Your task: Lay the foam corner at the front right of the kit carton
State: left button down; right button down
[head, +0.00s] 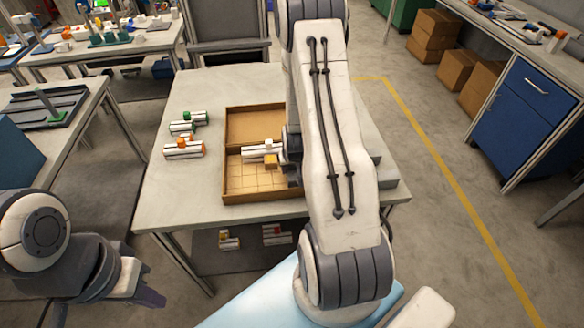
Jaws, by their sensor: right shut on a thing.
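The kit carton (233,190) is a shallow open brown box with a divider, standing on the grey table. White cylindrical pieces and a small orange-tan block (271,162) show in its front half. My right gripper (291,168) is down at the right side of the carton, largely hidden by my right arm. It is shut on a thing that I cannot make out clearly. I cannot identify the foam corner for certain. The carton's front right corner is hidden behind the arm. My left gripper (148,299) is low at the lower left, away from the table; its opening is not clear.
White pieces with green (188,123) and orange (184,148) parts lie left of the carton. Grey blocks (386,178) sit at the table's right edge, partly behind my arm. The table's front left is clear. More small pieces (228,240) show below the table's front edge.

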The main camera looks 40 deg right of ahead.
jog(key=shift+f, duration=0.1)
jog(key=shift+c, duration=1.7)
grip_release()
